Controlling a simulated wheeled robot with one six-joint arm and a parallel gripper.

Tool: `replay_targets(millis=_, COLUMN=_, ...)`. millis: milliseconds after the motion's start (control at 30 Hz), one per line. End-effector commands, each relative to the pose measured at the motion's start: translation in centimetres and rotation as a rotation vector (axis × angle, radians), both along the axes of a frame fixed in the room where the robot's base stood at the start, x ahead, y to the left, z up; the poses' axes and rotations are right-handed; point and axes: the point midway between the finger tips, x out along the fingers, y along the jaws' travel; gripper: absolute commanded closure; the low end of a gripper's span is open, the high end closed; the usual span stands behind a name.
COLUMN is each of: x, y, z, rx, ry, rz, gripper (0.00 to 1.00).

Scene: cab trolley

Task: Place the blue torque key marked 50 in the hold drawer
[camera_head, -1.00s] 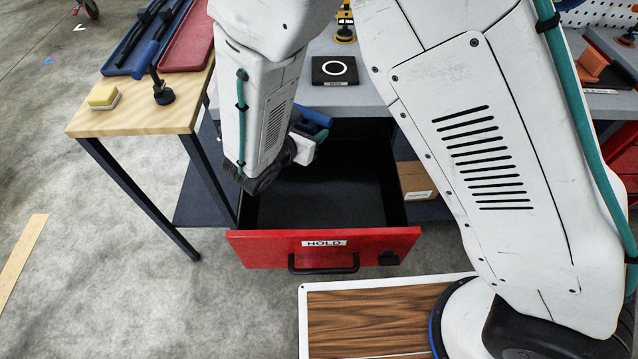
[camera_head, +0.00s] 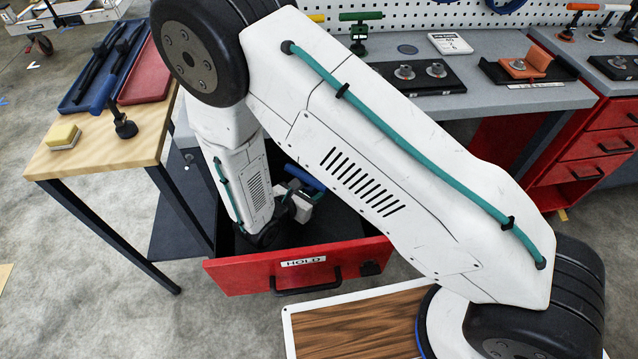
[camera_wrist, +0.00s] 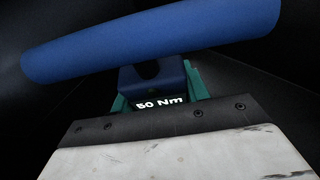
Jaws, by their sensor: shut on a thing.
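The blue torque key (camera_head: 303,177) has a thick blue bar handle, and in the wrist view its label (camera_wrist: 160,103) reads "50 Nm". My gripper (camera_head: 296,206) is shut on it; the teal jaws (camera_wrist: 118,103) show on both sides of the key's blue neck. The red hold drawer (camera_head: 236,278), labelled HOLD, is pulled open, with a dark inside. My arm hides part of the drawer, and I cannot tell whether the key touches the floor.
The grey worktop (camera_head: 463,113) behind carries a green tool (camera_head: 359,34) and dark holders. A wood-topped panel (camera_head: 350,335) lies in front.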

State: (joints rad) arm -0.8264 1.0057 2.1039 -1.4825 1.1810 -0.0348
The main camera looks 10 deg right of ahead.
Motion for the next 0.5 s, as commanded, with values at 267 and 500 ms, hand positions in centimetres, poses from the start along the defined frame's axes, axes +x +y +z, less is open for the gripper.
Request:
replay_targets(millis=267, x=1.9, y=-2.1, z=-0.1, rx=0.000, ry=-0.002, rz=-0.005, gripper=0.89)
replay_targets(millis=500, x=2.8, y=-2.9, z=-1.4, rx=0.000, ry=0.000, rz=0.001, gripper=0.89)
